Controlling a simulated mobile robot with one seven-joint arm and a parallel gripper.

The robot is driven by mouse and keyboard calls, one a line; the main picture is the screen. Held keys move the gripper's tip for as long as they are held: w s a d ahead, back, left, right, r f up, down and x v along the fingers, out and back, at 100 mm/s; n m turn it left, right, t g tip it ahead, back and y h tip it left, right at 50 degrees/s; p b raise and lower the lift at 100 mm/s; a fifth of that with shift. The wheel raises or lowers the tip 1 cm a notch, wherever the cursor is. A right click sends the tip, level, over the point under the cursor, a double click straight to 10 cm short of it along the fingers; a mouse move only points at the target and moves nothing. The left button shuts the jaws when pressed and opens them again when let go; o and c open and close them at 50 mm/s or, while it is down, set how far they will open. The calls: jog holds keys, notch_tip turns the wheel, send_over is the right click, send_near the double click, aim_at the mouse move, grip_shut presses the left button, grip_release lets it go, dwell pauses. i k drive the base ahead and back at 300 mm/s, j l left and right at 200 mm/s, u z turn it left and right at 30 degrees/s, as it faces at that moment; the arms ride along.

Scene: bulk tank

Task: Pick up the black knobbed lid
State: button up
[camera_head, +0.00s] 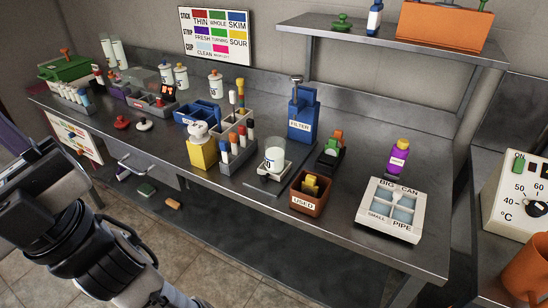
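I cannot make out a black knobbed lid anywhere in this view. Knobbed lids of other colours show: a red one (121,122) and a white one (144,125) lie side by side on the steel bench (335,238), and a green one (342,21) sits on the raised shelf. My gripper (28,165) is at the left edge, at the end of my arm, in front of and apart from the bench. Its fingertips cannot be made out clearly, nor whether it is open or shut.
The bench holds a blue filter box (303,112), a brown "USED" bin (310,192), a white tray (391,207) and racks of bottles. A raised shelf (360,40) runs behind.

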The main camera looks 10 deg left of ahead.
aim_at(145, 124)
jog(key=i+j+u, duration=0.4)
jog(key=i+j, duration=0.15)
jog(key=j, duration=0.15)
jog(key=i+j+u, duration=0.35)
jog(key=i+j, duration=0.15)
jog(key=i+j+u, duration=0.4)
jog(key=i, duration=0.4)
jog(key=k+l, duration=0.05)
jog(key=l, duration=0.05)
